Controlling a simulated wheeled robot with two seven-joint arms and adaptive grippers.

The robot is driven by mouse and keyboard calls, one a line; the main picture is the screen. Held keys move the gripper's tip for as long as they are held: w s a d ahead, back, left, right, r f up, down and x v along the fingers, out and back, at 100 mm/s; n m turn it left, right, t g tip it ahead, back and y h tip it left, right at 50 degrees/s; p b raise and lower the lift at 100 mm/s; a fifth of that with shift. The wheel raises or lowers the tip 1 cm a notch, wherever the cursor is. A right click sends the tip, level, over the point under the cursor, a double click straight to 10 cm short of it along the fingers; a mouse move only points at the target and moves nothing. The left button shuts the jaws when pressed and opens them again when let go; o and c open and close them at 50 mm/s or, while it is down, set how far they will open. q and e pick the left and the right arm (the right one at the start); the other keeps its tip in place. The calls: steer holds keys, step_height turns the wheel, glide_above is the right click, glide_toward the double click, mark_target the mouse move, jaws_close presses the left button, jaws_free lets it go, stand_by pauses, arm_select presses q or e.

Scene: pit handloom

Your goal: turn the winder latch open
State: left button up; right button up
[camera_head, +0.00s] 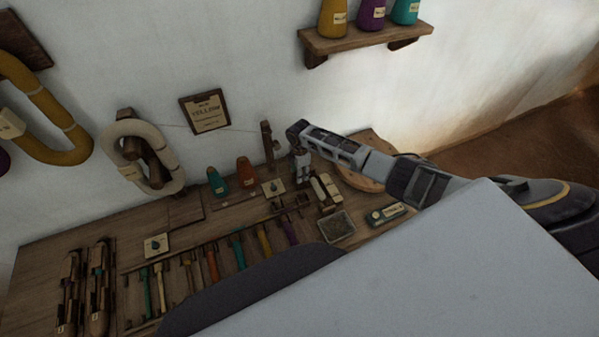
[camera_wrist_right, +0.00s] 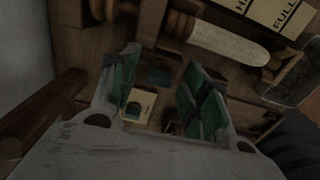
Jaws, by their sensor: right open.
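A cream plate with a dark blue piece (camera_head: 273,187) lies on the bench, beside the bobbin winder. A cream plate also shows between my fingers in the right wrist view (camera_wrist_right: 138,105), with a dark teal piece by it; I cannot tell for sure which part is the latch. The winder's pale wound spool (camera_head: 325,189) is just right of the plate and shows at the top of the wrist view (camera_wrist_right: 228,42). My right gripper (camera_head: 302,176) points down above the winder area. Its green-padded fingers (camera_wrist_right: 160,95) are apart, with nothing clearly held. My left gripper is not in view.
A wooden post (camera_head: 267,143) stands by my right gripper, near the wall. Teal and orange cones (camera_head: 246,171) stand left of it. A small tray (camera_head: 337,227) and a rack of coloured bobbins (camera_head: 239,252) lie nearer. A second blue-marked plate (camera_head: 157,245) is farther left.

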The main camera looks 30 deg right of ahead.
step_height(320, 180, up, 12)
stand_by(0.8)
steer(key=shift+f, duration=0.15)
stand_by(0.4)
